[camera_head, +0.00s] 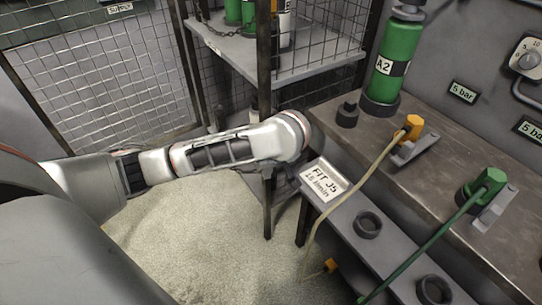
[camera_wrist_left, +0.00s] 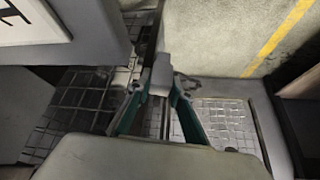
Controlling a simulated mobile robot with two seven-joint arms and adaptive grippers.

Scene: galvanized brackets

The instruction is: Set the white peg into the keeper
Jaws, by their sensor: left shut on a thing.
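In the left wrist view my left gripper (camera_wrist_left: 159,90) has its two teal fingers closed on a small pale grey-white piece, which I take to be the white peg (camera_wrist_left: 161,68). The piece sticks out past the fingertips. In the head view my left arm reaches in from the left and its wrist ends near the bench corner; the fingers and the peg are hidden there. I cannot tell for certain which fitting is the keeper. Two grey metal brackets stand on the bench, one by a yellow plug (camera_head: 413,124) and one by a green plug (camera_head: 486,184). My right gripper is not in view.
A green cylinder marked A2 (camera_head: 396,62) stands on the bench, with a small black fitting (camera_head: 347,114) beside it. A lower shelf holds black rings (camera_head: 368,224) and a label plate (camera_head: 324,180). Cream and green hoses hang across. Wire mesh cages (camera_head: 110,80) stand behind my arm.

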